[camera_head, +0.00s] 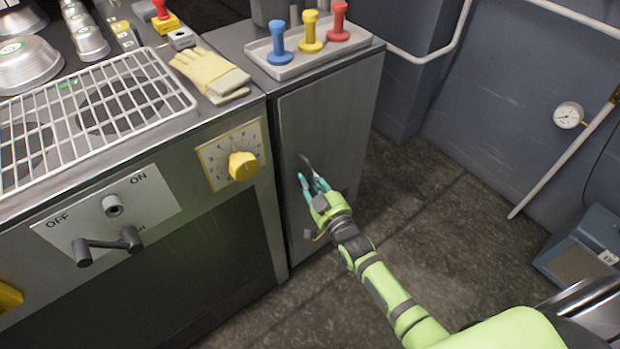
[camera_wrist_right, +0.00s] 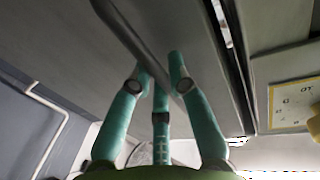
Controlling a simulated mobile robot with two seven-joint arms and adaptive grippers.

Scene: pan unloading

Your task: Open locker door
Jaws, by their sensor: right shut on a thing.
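The locker door (camera_head: 335,115) is a plain grey panel on the cabinet right of the oven, and it looks shut or nearly so. Its slim dark handle (camera_head: 306,161) is on the left part of the door. My green right gripper (camera_head: 314,184) is at this handle with its teal fingers closed on it. In the right wrist view the handle (camera_wrist_right: 122,28) runs slanting down between the fingers (camera_wrist_right: 160,80), and the door's grey face (camera_wrist_right: 60,40) fills the area behind. The fingers hide the handle's lower end. My left gripper is not in view.
On the cabinet top stands a tray (camera_head: 283,72) with blue, yellow and red stamps. Gloves (camera_head: 209,74) lie beside a wire rack (camera_head: 90,112) on the oven. A yellow knob (camera_head: 243,166) is left of the door. The floor (camera_head: 440,215) right of the cabinet is clear.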

